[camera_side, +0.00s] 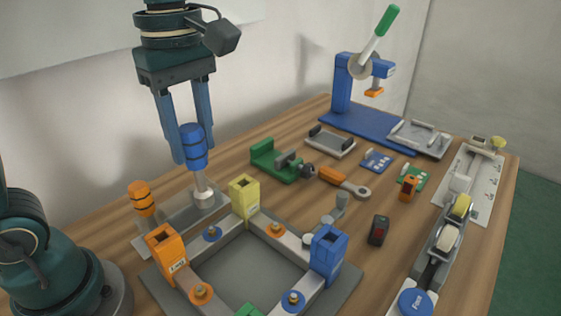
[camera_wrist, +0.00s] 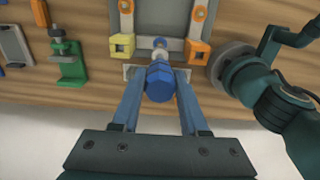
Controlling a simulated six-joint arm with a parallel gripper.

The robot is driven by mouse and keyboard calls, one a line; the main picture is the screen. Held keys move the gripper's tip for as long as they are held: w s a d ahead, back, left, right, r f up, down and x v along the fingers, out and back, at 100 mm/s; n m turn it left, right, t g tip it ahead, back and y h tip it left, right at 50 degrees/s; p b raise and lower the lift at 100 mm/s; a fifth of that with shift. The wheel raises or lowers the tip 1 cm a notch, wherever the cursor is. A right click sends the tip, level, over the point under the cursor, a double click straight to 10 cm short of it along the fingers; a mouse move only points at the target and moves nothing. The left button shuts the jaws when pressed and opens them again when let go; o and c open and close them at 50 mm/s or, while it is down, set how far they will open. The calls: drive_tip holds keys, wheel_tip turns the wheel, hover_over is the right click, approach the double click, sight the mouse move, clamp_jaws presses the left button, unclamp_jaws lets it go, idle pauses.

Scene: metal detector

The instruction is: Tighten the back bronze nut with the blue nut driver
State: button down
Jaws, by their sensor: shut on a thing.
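My gripper (camera_side: 188,150) is shut on the blue handle of the nut driver (camera_side: 193,135), also seen in the wrist view (camera_wrist: 160,82). The driver is nearly upright, with its pale metal socket end down at the clear holder plate (camera_side: 178,222); whether it touches or sits in the plate is hard to tell. The bronze nut farther from the side camera (camera_side: 276,230) is on the frame beam between the yellow and blue corner posts. Another bronze nut (camera_side: 200,292) is on the opposite beam.
An orange driver (camera_side: 140,196) stands at the left of the holder plate. The frame has a yellow post (camera_side: 243,196), orange post (camera_side: 165,243), blue post (camera_side: 328,252) and blue nuts (camera_side: 212,233). A green vise (camera_side: 275,162) stands right of my gripper.

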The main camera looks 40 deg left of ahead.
drive_tip(key=shift+r, duration=1.3)
